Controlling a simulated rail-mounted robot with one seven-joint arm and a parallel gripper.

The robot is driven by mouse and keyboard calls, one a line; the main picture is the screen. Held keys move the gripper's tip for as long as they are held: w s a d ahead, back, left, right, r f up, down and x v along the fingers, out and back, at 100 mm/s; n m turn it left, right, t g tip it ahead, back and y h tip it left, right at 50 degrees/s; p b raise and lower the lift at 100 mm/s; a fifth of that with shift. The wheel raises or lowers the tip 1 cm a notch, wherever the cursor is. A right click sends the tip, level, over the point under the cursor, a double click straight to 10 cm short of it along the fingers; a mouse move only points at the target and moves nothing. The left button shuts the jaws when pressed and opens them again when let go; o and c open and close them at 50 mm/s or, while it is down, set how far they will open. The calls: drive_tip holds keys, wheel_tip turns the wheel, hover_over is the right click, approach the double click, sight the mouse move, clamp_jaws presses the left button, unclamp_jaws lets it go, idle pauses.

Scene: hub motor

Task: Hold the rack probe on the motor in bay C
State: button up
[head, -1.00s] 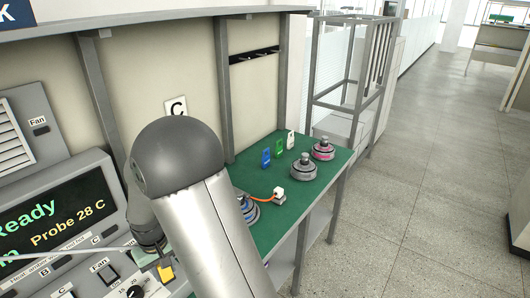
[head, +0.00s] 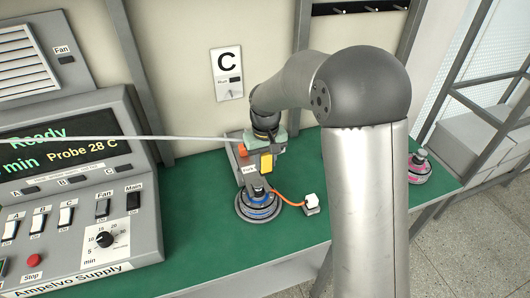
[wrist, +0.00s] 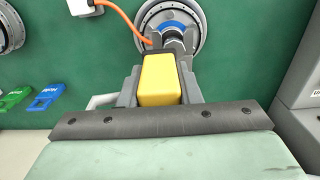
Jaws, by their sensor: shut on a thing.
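My gripper (head: 264,176) points down over the motor with the blue ring (head: 258,207), which stands on the green bench below the C sign (head: 228,73). It is shut on the yellow block of the probe (head: 267,163). In the wrist view the yellow probe (wrist: 159,78) sits between both fingers, with the blue-ringed motor (wrist: 172,22) just beyond its end. The probe's tip is hidden, and I cannot tell whether it touches the motor. The supply display (head: 65,150) reads "Ready" and "Probe 28 C".
An orange cable runs from the motor to a white plug (head: 311,204). A pale cable (head: 170,138) crosses in front of the supply. A pink-ringed motor (head: 418,166) stands at the right.

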drive_tip(key=shift+w+a+r, duration=0.15)
drive_tip(key=shift+a+r, duration=0.3)
drive_tip(key=shift+a, duration=0.35)
drive_tip(key=b, duration=0.4)
hover_over(258, 183)
drive_tip(key=shift+n, duration=0.3)
drive_tip(key=shift+f, duration=2.75)
drive_tip(key=shift+f, duration=0.6)
drive_tip(key=shift+r, duration=0.1)
drive_tip(key=shift+r+p, duration=1.65)
drive_tip(key=shift+r, duration=1.3)
